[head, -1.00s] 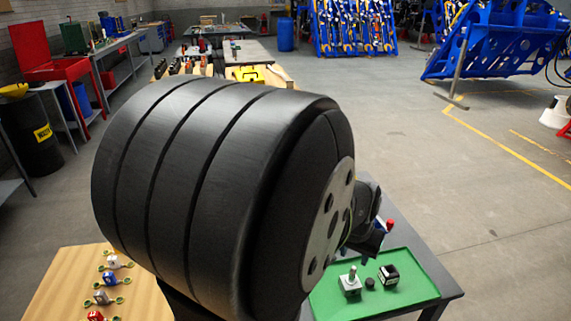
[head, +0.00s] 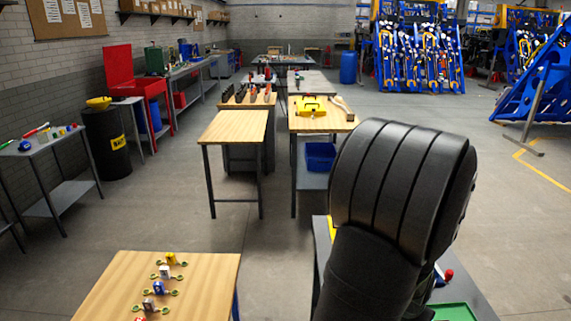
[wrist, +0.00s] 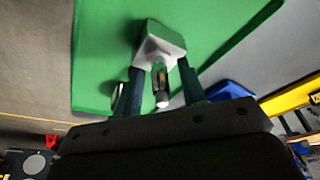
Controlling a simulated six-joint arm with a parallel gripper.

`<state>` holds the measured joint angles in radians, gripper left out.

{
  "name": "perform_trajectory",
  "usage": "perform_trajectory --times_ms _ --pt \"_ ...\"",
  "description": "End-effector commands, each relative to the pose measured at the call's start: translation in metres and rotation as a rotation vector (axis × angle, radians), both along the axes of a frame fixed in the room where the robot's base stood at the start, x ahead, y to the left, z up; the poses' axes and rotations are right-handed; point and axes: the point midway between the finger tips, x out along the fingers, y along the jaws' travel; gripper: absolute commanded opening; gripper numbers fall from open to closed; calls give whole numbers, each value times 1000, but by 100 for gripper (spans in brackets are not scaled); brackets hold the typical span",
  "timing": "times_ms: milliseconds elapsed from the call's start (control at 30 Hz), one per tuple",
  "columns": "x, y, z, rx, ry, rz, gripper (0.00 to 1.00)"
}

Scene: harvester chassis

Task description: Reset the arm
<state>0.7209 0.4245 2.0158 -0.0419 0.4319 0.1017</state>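My arm (head: 400,190) rises in the head view and bends over the right-hand bench. My gripper is hidden behind it there. In the wrist view my gripper (wrist: 160,80) has its two dark fingers apart. A grey block with an upright peg (wrist: 160,42) shows between and beyond the fingertips, over the green tray (wrist: 105,50). The peg has a gap to each finger. I cannot tell whether the fingertips touch the block. In the head view only a bit of the green tray (head: 455,312) shows.
A wooden-topped table (head: 110,280) with several small coloured parts stands at the lower left. Further tables (head: 235,125) and a blue bin (head: 320,157) stand behind. The floor to the right is open.

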Motion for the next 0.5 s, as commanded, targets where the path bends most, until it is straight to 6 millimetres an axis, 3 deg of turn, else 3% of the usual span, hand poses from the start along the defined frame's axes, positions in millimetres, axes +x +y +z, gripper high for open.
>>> perform_trajectory --times_ms 500 --pt "-1 1 9 -1 -1 0 37"
